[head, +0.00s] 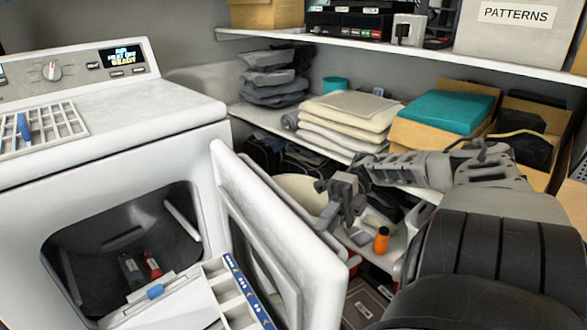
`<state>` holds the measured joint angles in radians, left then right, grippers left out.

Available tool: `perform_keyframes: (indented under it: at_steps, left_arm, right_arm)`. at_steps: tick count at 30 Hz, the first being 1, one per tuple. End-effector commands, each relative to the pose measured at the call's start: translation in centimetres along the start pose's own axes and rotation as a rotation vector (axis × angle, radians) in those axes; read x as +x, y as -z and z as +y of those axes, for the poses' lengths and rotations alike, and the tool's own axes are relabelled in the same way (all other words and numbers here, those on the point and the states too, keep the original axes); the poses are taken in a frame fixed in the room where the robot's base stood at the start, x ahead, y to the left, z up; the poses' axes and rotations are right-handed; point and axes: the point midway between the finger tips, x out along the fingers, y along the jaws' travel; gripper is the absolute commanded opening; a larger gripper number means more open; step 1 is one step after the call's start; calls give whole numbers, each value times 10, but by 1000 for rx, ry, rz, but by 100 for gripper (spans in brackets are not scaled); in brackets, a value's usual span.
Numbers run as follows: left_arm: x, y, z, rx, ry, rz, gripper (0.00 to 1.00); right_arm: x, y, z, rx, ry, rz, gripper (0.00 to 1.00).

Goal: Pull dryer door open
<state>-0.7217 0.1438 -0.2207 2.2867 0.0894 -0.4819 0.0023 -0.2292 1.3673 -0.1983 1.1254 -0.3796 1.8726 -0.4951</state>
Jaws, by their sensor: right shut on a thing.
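The white dryer (100,165) stands at the left, with a control panel and lit display. Its dark drum opening (120,240) is exposed. The dryer door (275,235) stands swung out from the front, angled toward me at a wide gap. My right gripper (334,212) is at the door's upper free edge and is shut on the door; the exact contact is small and partly hidden. My right arm comes in from the right. My left gripper is not in view.
A white slotted rack (235,295) with a blue strip is at the bottom, in front of the opening. Shelves behind hold folded cream cloths (345,120), dark folded cloths (275,75) and a teal-topped box (445,115). An orange bottle (381,240) stands right of the door.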

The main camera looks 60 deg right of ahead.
Motion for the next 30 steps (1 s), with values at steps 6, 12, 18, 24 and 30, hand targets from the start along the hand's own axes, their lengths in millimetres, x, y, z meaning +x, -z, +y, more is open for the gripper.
perform_keyframes:
  at_steps: [6, 12, 18, 24, 30]
  left_arm:
    - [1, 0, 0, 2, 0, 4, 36]
    - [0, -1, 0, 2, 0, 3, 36]
    - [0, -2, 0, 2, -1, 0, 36]
    - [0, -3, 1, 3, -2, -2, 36]
    - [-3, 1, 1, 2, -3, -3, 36]
  right_arm:
    - [-13, 4, -2, -6, 3, -3, 0]
    - [-13, 4, -1, -7, 3, -1, 0]
    - [-13, 4, -1, -6, 2, 0, 34]
    - [-12, 5, -2, -4, 2, 4, 39]
    - [-14, 6, 5, -3, 4, 6, 39]
